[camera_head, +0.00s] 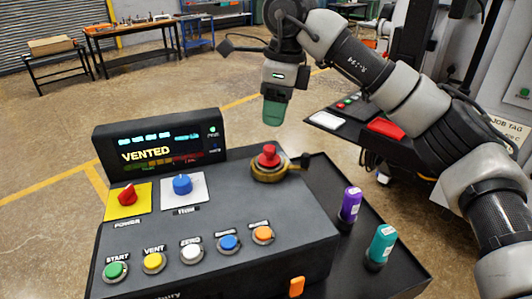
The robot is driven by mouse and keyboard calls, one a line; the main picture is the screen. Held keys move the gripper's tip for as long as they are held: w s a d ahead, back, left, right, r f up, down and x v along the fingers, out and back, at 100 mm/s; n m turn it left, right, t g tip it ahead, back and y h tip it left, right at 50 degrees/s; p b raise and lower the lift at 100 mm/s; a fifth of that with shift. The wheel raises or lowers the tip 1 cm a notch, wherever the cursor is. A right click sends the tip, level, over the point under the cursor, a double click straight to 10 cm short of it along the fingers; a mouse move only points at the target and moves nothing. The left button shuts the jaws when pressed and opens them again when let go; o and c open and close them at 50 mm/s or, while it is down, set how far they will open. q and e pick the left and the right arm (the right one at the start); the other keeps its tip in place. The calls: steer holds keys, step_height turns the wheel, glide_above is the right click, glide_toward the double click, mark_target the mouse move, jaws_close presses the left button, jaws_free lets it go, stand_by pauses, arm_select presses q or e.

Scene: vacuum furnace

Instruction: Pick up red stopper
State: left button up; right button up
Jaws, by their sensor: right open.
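The red stopper (268,156) sits upright in a round brass fitting (270,174) at the back right of the dark control console. My right gripper (273,114) comes in from the right and points down. It hangs above the stopper and appears farther back, apart from it. Its greenish fingertips are open, though the gap between them is hard to see from here. My left gripper is not in view.
A purple vial (350,205) and a teal vial (381,245) stand to the right.

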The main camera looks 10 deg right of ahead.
mark_target(270, 147)
steer(key=f, duration=0.1)
steer(key=s+f, duration=0.1)
steer(key=f, duration=0.1)
steer(key=shift+s+a+f+p, duration=0.1)
steer(key=shift+a+p, duration=0.05)
steer(key=shift+p, duration=0.2)
steer(key=shift+w+f, duration=0.2)
steer(key=shift+f, duration=0.1)
steer(key=f+p, duration=0.1)
steer(key=f, duration=0.1)
steer(key=a+f+p, duration=0.1)
steer(key=f, duration=0.1)
steer(key=shift+w+f+p, duration=0.1)
steer(key=shift+w+p, duration=0.1)
steer(key=shift+p, duration=0.1)
steer(key=shift+f, duration=0.5)
steer(key=shift+c, duration=0.2)
steer(key=c, duration=0.9)
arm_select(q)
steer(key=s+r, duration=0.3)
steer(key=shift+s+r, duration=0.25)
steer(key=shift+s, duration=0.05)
arm_select(e)
jaws_close()
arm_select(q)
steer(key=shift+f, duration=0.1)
